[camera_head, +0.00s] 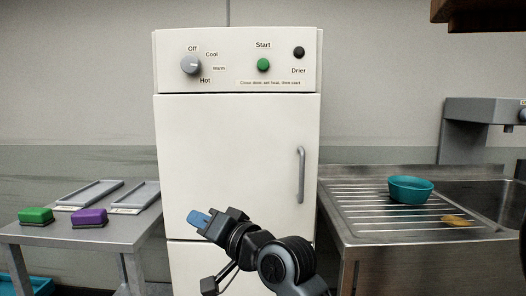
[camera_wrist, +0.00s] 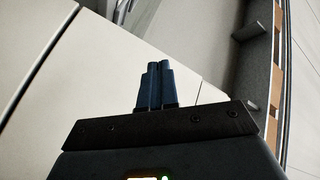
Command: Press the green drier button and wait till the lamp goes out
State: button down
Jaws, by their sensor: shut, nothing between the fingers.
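The green drier button (camera_head: 264,65) is on the upper panel of the white drier (camera_head: 237,150), under the word "Start". The lamp (camera_head: 298,52) above the word "Drier" looks dark. A grey heat knob (camera_head: 191,65) is at the panel's left, among Off, Cool, Warm and Hot. The drier door with its vertical grey handle (camera_head: 301,174) looks closed. My gripper (camera_head: 198,218) is in front of the lower part of the door, well below the button. Its blue fingers are shut together and empty, as the wrist view (camera_wrist: 157,85) also shows.
At left, a grey table (camera_head: 60,236) holds a green block (camera_head: 36,215), a purple block (camera_head: 89,217) and two grey trays (camera_head: 90,194). At right, a steel drainer (camera_head: 360,215) holds a teal bowl (camera_head: 410,189) and a brownish item (camera_head: 457,221). Space before the panel is clear.

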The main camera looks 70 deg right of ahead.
aim_at(267, 62)
jog(key=s+d+r+p, duration=0.2)
jog(key=d+r, duration=0.3)
jog(key=r, duration=0.6)
jog(key=s+d+r+g+h+p, duration=0.1)
jog(key=s+d+r+p, duration=0.1)
jog(key=d+r, duration=0.4)
jog(key=s+d+r+g+p, duration=0.1)
jog(key=d+r, duration=0.4)
jog(key=r, duration=1.1)
jog(key=shift+s+d+r+n+h+p, duration=0.2)
jog(key=shift+s+n+h+p, duration=0.1)
jog(key=shift+s+p, duration=0.75)
jog(key=shift+s, duration=0.15)
jog(key=shift+w+d+b, duration=0.15)
jog(key=shift+w+d, duration=0.4)
jog(key=shift+d, duration=0.8)
jog(key=shift+w+d+b, duration=0.1)
jog(key=shift+w+d, duration=0.5)
jog(key=shift+d, duration=0.75)
jog(key=shift+w+d+b, duration=0.15)
jog(key=shift+w+d, duration=0.4)
jog(key=shift+d, duration=0.8)
jog(key=shift+d, duration=0.15)
jog(key=shift+w+d+p, duration=0.15)
jog(key=shift+d+p, duration=0.1)
jog(key=shift+p, duration=0.05)
